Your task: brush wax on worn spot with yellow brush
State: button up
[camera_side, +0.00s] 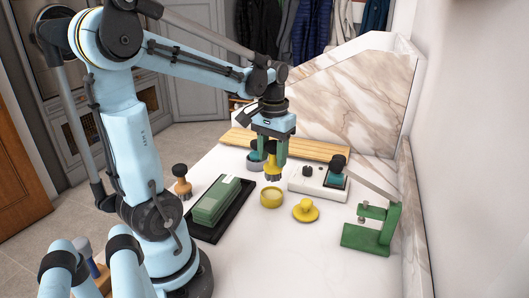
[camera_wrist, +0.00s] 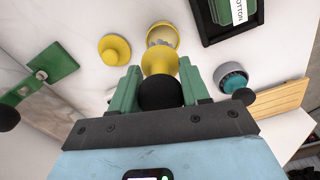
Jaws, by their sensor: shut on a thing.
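My gripper (camera_side: 270,150) is shut on the yellow brush (camera_side: 272,164), which hangs upright, bristles down, just behind the tin in the side view. In the wrist view the yellow brush (camera_wrist: 160,62) with its black knob is between my green fingers (camera_wrist: 158,88). The open yellow tin (camera_side: 271,198) stands on the white bench; in the wrist view the tin (camera_wrist: 164,34) is partly hidden by the brush. Its contents are hard to make out. The yellow lid (camera_side: 305,211) with a knob lies to its right. I cannot make out a worn spot.
A green block (camera_side: 215,200) sits in a black tray, with a brown brush (camera_side: 181,186) near it. A green stand (camera_side: 375,233) is at right.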

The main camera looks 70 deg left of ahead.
aim_at(271, 164)
jog(key=shift+a+f, duration=0.15)
jog(key=shift+a, duration=0.1)
jog(key=shift+f, duration=2)
jog(key=shift+f, duration=0.95)
dwell(4.3)
